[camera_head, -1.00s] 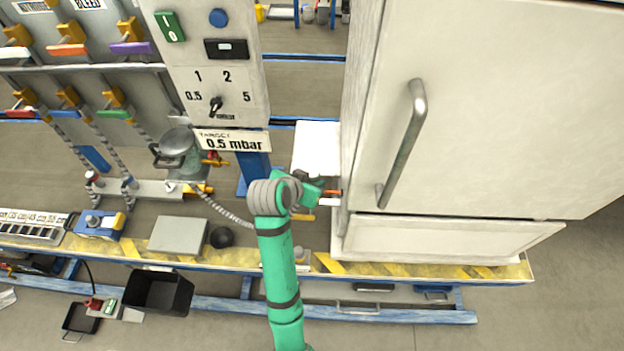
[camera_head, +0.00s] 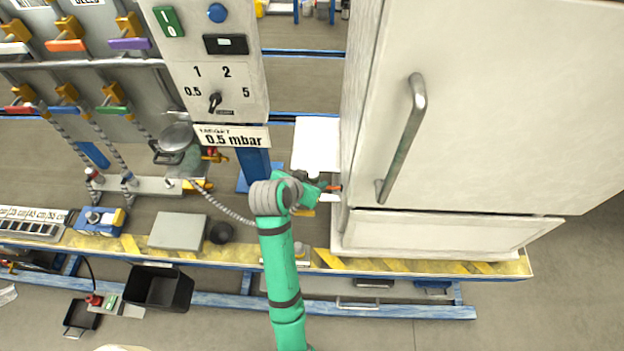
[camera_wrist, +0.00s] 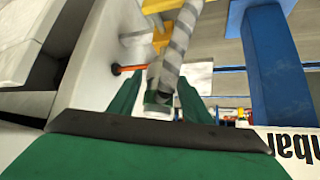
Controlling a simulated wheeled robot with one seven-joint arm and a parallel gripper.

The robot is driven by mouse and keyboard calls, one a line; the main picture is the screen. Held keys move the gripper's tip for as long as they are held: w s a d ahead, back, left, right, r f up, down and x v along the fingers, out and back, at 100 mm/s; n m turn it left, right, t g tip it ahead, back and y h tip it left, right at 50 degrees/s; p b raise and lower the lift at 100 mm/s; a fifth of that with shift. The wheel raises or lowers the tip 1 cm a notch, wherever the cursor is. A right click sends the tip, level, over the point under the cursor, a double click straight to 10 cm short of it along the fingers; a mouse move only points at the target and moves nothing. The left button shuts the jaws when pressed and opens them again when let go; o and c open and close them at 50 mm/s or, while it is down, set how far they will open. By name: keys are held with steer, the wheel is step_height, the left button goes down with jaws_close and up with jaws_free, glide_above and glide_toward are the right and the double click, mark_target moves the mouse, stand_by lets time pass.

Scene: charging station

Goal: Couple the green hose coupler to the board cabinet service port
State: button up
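The green hose coupler (camera_wrist: 157,98), a green-banded end on a grey striped hose (camera_wrist: 178,45), sits between the two green fingers of my gripper (camera_wrist: 161,82) in the wrist view. The fingers appear closed against its sides; the contact is partly hidden. In the head view my gripper (camera_head: 314,190) is beside the left side of the white cabinet (camera_head: 358,150), and the coupler is hard to make out there. A thin orange fitting (camera_wrist: 127,68) sticks out of the cabinet wall, left of the coupler and apart from it; it looks like the service port. It also shows in the head view (camera_head: 333,188).
The control panel (camera_head: 212,85) with its "0.5 mbar" sign stands left of the cabinet. A blue post (camera_wrist: 268,65) is right of my gripper in the wrist view. The hose (camera_head: 228,208) trails left over the bench.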

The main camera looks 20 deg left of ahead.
steer(key=shift+a, duration=0.1)
steer(key=v, duration=1)
steer(key=shift+s+a+r, duration=0.1)
steer(key=shift+s+r, duration=0.15)
steer(key=shift+s, duration=0.1)
stand_by(0.4)
